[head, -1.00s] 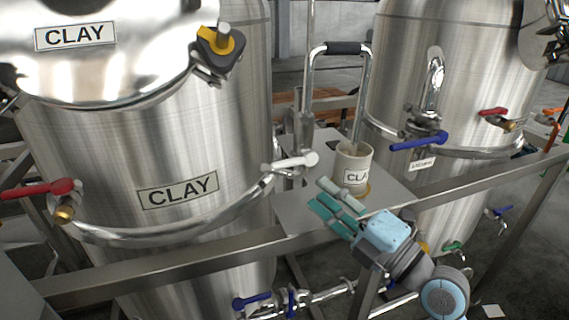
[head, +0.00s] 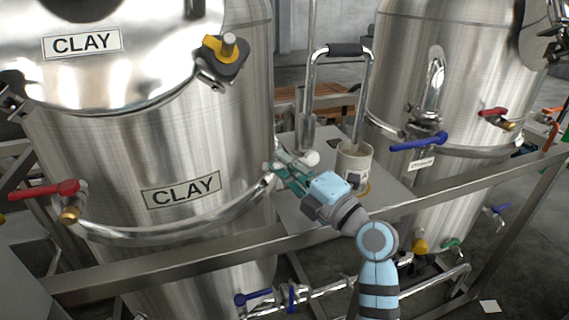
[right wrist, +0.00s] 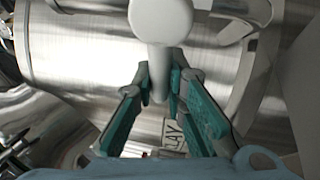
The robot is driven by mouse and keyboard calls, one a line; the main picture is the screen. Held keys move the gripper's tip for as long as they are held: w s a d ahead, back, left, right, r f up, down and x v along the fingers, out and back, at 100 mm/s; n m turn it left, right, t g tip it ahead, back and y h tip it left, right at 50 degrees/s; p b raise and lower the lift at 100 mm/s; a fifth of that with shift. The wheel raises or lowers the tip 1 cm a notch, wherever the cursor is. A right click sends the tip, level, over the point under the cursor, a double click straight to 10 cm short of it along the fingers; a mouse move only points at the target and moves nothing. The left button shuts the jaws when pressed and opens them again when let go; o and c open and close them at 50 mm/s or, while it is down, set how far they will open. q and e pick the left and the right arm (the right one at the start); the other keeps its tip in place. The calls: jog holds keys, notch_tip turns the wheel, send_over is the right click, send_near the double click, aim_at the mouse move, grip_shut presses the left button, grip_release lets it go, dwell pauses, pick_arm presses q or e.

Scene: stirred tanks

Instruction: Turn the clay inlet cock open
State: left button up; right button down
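The clay inlet cock's white lever (head: 309,158) sits at the right side of the large steel tank marked CLAY (head: 181,190). Its rounded end shows large in the right wrist view (right wrist: 160,18). My right gripper (head: 284,168) is at the lever, its teal fingers pointing left in the head view. In the right wrist view its fingers (right wrist: 162,88) lie on both sides of the lever's narrow stem, very close to it. Whether they press on it cannot be told. The cock's body is mostly hidden by the gripper. My left gripper is out of view.
A labelled mug (head: 353,165) stands just right of the gripper, by a tall bent pipe (head: 310,85). A steel frame rail (head: 170,262) runs in front. A second tank (head: 400,60) has a blue lever (head: 418,141). A red lever (head: 45,190) is at far left.

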jog(key=shift+a, duration=0.1)
jog(key=n+b, duration=0.1)
jog(key=b, duration=0.1)
jog(key=f+n+g+b, duration=0.1)
jog(key=b, duration=0.1)
jog(key=f+n+b, duration=0.1)
jog(key=n+b, duration=0.1)
jog(key=shift+d+f+g+h, duration=0.2)
jog(key=shift+d+g+h, duration=0.05)
jog(key=shift+g+h, duration=0.05)
jog(key=shift+w+d+f+n+g+h+b, duration=0.1)
jog(key=shift+d+f+n+g+h+b, duration=0.15)
jog(key=shift+n+b, duration=0.45)
jog(key=shift+w+d+f+n+g+h+b, duration=0.15)
jog(key=shift+f+n+b, duration=0.1)
jog(key=shift+n+b, duration=0.4)
jog(key=shift+s, duration=0.1)
jog(key=c, duration=1.6)
grip_release()
jog(key=v, duration=1.2)
